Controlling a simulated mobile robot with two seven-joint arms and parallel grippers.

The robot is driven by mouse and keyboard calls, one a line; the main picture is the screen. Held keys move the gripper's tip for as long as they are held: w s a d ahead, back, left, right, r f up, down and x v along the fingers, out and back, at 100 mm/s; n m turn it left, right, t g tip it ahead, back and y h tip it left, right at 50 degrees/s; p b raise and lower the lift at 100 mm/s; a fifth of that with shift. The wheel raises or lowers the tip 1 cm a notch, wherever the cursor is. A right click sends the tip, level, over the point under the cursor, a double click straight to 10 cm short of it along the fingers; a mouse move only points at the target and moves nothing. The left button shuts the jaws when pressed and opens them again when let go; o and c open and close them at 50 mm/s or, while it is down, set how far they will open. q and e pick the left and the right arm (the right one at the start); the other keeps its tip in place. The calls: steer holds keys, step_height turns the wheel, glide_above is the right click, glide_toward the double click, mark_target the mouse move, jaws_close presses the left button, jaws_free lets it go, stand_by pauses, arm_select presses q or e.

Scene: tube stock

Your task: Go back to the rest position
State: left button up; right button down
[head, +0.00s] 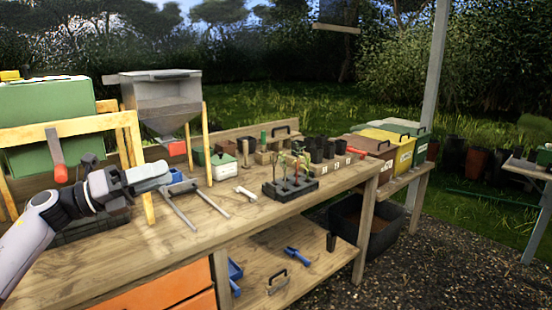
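My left gripper (212,223) reaches in from the left over the wooden workbench (130,255). Its two long grey fingers are spread apart and point toward the bench's front right. I see nothing held between them, only bare bench top. Whether the fingertips touch the wood is hard to tell. My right gripper and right arm are not in view.
A grey hopper (165,98) on a wooden stand is close behind the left gripper, beside a wooden frame (133,135). A black seedling tray (290,188) stands to the right. Lidded bins (393,145) are beyond. The bench's front left is clear.

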arm_select(q)
steer(key=s+d+f+n+t+y, duration=0.1)
steer(key=s+f+n+t+y, duration=0.2)
steer(key=f+n, duration=0.5)
steer(key=s+d+f+n+t+y, duration=0.2)
steer(key=s+f+n+t+y, duration=0.1)
steer(key=f+n, duration=0.5)
steer(key=s+d+f+n+t+y, duration=0.1)
steer(key=s+f+n+t+y, duration=0.2)
steer(key=f+n, duration=0.5)
steer(key=s+f+n+g+y, duration=0.6)
steer(key=s+f+n, duration=0.6)
steer(key=s+f, duration=0.7)
steer(key=s+g, duration=0.1)
steer(key=s, duration=0.2)
steer(key=shift+s+a+f+n+g+y, duration=0.2)
steer(key=shift+a+n+g+y, duration=0.1)
steer(key=shift+n, duration=0.1)
